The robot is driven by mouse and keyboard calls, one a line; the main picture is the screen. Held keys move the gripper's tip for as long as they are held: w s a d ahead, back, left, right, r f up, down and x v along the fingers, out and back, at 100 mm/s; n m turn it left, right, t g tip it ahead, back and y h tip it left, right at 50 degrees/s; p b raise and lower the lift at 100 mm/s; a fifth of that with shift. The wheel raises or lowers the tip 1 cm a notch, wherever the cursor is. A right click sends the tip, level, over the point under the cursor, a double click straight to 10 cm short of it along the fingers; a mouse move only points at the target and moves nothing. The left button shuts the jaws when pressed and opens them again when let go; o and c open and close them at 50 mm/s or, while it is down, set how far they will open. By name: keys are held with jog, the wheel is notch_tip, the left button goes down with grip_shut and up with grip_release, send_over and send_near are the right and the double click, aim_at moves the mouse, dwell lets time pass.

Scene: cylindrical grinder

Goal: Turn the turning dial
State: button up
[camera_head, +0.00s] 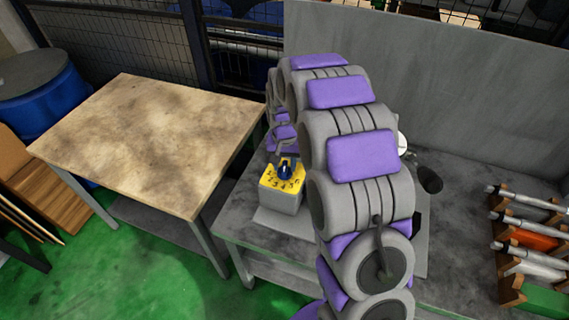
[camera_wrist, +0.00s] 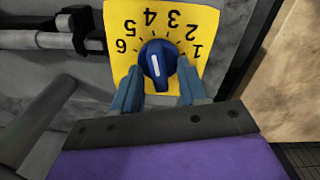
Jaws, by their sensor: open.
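The turning dial (camera_head: 286,170) is a blue knob on a yellow numbered plate (camera_head: 270,184) on top of a small grey box (camera_head: 280,200) on the grey workbench. In the wrist view the dial (camera_wrist: 158,62) has a white pointer line, and the plate (camera_wrist: 193,15) shows the numbers 1 to 6, upside down. My gripper (camera_wrist: 158,85) is open, with one blue finger at the lower left of the dial and one at its lower right. I cannot tell whether the fingers touch it. In the head view my arm hides most of the gripper.
A wooden-topped table (camera_head: 150,135) stands to the left, with a gap before the grey workbench (camera_head: 460,220). Racks of cylindrical parts (camera_head: 530,235) sit at the right. A grey panel (camera_head: 430,85) rises behind. In the wrist view metal rods (camera_wrist: 45,40) lie left of the plate.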

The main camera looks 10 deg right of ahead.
jog(key=shift+c, duration=0.2)
grip_shut()
jog(key=shift+p, duration=0.3)
jog(key=m+p, duration=0.2)
jog(key=shift+s+d+r+m, duration=0.1)
jog(key=shift+m, duration=0.2)
jog(key=shift+m+p, duration=0.95)
jog(key=shift+m, duration=0.55)
